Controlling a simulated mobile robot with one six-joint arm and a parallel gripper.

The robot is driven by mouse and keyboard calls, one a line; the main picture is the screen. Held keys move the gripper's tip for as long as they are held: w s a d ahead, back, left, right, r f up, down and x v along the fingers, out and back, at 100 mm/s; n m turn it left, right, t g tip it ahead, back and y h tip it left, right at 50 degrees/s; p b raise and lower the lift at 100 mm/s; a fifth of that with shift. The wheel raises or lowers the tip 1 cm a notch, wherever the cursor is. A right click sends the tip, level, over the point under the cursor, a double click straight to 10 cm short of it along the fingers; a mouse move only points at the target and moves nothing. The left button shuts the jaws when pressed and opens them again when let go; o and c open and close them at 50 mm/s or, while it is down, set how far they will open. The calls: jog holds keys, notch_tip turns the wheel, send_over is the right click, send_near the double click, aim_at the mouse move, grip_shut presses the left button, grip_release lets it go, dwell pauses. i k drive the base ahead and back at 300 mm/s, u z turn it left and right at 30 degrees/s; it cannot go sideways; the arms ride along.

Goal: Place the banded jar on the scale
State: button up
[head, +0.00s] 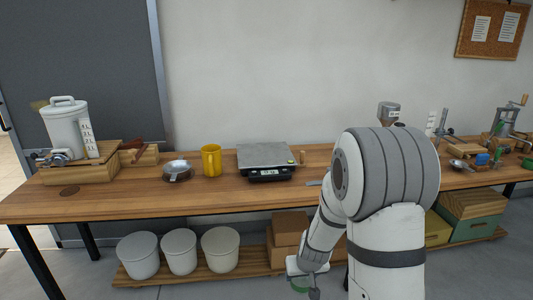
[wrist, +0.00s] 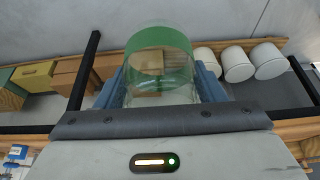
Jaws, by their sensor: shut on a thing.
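A clear jar with a wide green band (wrist: 160,62) is held between the two blue fingers of my gripper (wrist: 163,88) in the wrist view. My gripper is shut on its sides. In the head view, my gripper (head: 305,276) is low in front of the workbench, below the bench top, and a bit of green on the jar (head: 300,289) shows at the bottom edge. The scale (head: 265,160), with a grey plate and a dark lit display at its front, stands on the bench, above and left of my gripper in the picture. Its plate looks empty.
A yellow mug (head: 211,160) and a small metal-lidded dish (head: 176,171) stand left of the scale. A white lidded tank (head: 66,128) is further left. White buckets (head: 179,252) and cardboard boxes (head: 290,228) sit on the low shelf. The bench front edge lies between jar and scale.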

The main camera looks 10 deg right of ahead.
aim_at(265, 152)
jog(key=i, duration=0.9)
